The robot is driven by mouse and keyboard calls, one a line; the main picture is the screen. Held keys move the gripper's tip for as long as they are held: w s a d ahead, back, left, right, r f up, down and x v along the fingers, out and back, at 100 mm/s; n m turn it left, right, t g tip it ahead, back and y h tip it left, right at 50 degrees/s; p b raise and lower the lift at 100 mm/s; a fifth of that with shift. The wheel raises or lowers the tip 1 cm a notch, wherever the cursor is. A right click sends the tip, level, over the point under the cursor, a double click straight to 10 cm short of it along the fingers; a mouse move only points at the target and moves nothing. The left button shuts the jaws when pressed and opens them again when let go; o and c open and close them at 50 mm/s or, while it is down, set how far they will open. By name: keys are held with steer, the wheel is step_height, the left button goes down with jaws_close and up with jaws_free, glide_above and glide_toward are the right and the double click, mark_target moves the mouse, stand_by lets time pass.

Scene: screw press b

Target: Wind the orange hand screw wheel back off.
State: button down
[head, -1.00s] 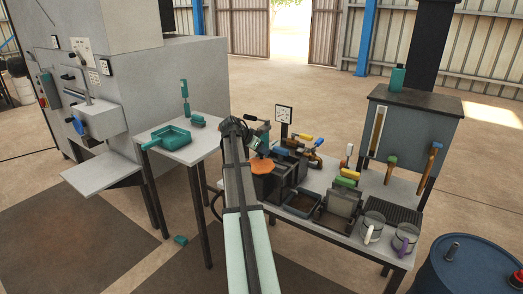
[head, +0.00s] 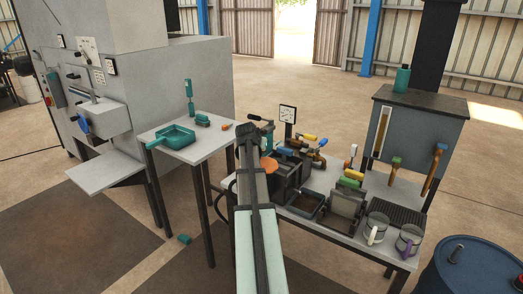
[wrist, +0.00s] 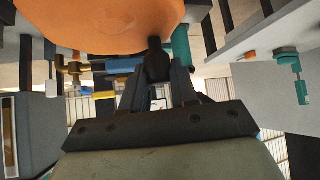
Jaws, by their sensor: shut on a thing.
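The orange hand screw wheel (head: 269,165) is on the press at the left end of the workbench, partly hidden by my arm in the head view. In the wrist view the wheel (wrist: 100,22) is a large orange disc across the top left. My gripper (wrist: 157,72) is just below the wheel's edge there, its fingers closed around a dark knob (wrist: 156,58) at the rim. My gripper is hidden behind my arm in the head view.
The bench (head: 341,222) holds dark bins (head: 306,205), a dial gauge (head: 287,114), coloured-handled clamps and two mugs (head: 376,225). A side table (head: 165,148) with a teal tray (head: 174,138) stands close left. A blue drum (head: 470,270) is at right.

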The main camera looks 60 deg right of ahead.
steer(key=n, duration=0.1)
steer(key=n+t+y, duration=0.1)
steer(key=a+n+t, duration=0.1)
steer(key=shift+w+a+r+n, duration=0.1)
steer(key=shift+w+n, duration=0.2)
steer(key=shift+w+a+n+t+y, duration=0.1)
steer(key=shift+a+n+t+y, duration=0.15)
steer(key=shift+n+t+y, duration=0.3)
steer(key=shift+a+n+t+y, duration=0.25)
steer(key=shift+n+t, duration=0.2)
steer(key=shift+n, duration=0.3)
steer(key=shift+a, duration=0.1)
steer(key=c, duration=0.9)
jaws_free()
steer(key=v, duration=1.3)
steer(key=shift+s+a+r, duration=0.1)
steer(key=shift+s+r, duration=0.15)
steer(key=shift+s, duration=0.1)
